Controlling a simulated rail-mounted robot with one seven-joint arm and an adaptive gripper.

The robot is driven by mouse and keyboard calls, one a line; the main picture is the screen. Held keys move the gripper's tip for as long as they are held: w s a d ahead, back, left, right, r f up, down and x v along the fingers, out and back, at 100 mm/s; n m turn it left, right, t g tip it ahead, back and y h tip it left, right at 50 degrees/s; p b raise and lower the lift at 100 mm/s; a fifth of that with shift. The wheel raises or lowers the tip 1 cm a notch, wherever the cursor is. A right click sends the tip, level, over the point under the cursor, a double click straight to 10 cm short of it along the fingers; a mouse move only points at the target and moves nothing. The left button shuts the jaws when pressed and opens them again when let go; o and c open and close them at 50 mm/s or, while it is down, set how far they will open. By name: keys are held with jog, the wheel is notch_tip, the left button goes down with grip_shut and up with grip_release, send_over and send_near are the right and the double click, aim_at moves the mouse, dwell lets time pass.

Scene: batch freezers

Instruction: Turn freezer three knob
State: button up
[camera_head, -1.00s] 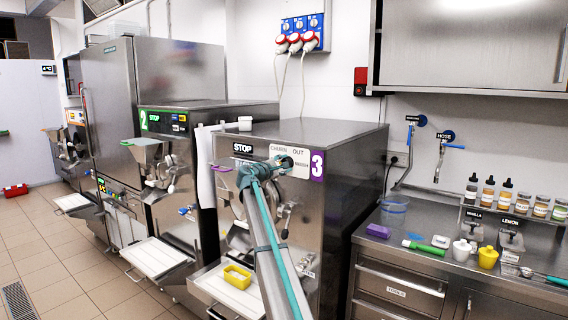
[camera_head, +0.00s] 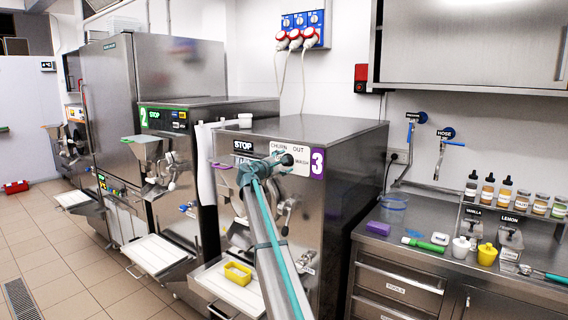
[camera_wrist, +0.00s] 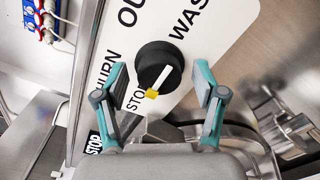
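Freezer three (camera_head: 345,170) is a steel machine with a purple "3" label. Its black round knob (camera_head: 287,160) sits on a white panel (camera_head: 275,152) marked with CHURN, OUT, WASH and STOP. In the wrist view, the knob (camera_wrist: 159,64) has a white pointer with a yellow tip, pointing at STOP. My gripper (camera_wrist: 160,76) is open, its teal-edged fingers spread to the left and right of the knob, apart from it. In the head view, my gripper (camera_head: 250,174) is in front of the panel, left of the knob, its fingers partly hidden.
A tray with a yellow container (camera_head: 238,271) sits below freezer three's front. Freezer two (camera_head: 180,150) stands to the left. Metal handles (camera_wrist: 290,128) show right of the panel.

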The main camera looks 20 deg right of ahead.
jog(key=shift+s+a, duration=0.1)
jog(key=v, duration=1.1)
jog(key=shift+s+a, duration=0.2)
jog(key=shift+a, duration=0.15)
